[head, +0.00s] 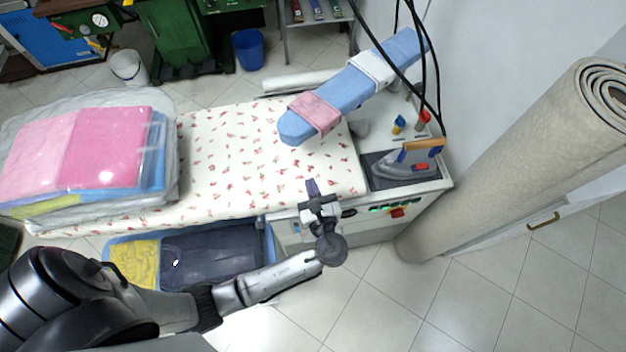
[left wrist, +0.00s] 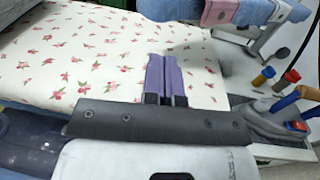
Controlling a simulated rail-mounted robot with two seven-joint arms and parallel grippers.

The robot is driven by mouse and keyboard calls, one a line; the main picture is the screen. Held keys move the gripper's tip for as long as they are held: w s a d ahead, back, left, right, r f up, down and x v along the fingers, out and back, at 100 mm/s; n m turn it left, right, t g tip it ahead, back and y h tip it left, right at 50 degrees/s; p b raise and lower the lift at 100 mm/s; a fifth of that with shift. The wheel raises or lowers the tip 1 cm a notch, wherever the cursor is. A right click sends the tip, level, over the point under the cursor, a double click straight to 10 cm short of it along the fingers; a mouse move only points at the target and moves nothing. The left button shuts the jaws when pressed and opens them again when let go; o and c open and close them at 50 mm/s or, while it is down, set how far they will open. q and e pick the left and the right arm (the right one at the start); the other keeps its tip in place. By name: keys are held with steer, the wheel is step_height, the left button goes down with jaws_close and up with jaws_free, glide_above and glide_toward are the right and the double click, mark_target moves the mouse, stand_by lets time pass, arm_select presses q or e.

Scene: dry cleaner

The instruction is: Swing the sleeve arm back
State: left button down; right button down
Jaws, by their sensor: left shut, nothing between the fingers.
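The sleeve arm (head: 352,88) is a narrow padded blue board with a pink cloth and a white cloth draped over it. It reaches diagonally over the far right part of the floral ironing board (head: 230,150). Its lower end and cloths also show at the top of the left wrist view (left wrist: 255,10). My left gripper (head: 313,188) is at the near edge of the board, well short of the sleeve arm and apart from it. Its purple fingers (left wrist: 165,78) are shut and empty. My right gripper is not in view.
An iron (head: 408,163) stands on a rest at the board's right end, beside small bottles (head: 399,124). Black cables (head: 420,70) hang by the sleeve arm. Bagged folded laundry (head: 85,155) covers the board's left. A rolled carpet (head: 510,165) leans at right.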

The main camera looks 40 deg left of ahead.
mark_target(297, 143)
arm_select(q)
steer(key=x, duration=1.1)
steer(key=shift+a, duration=0.1)
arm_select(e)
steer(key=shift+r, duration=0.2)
arm_select(q)
steer(key=shift+w+a, duration=0.1)
steer(key=shift+a, duration=0.05)
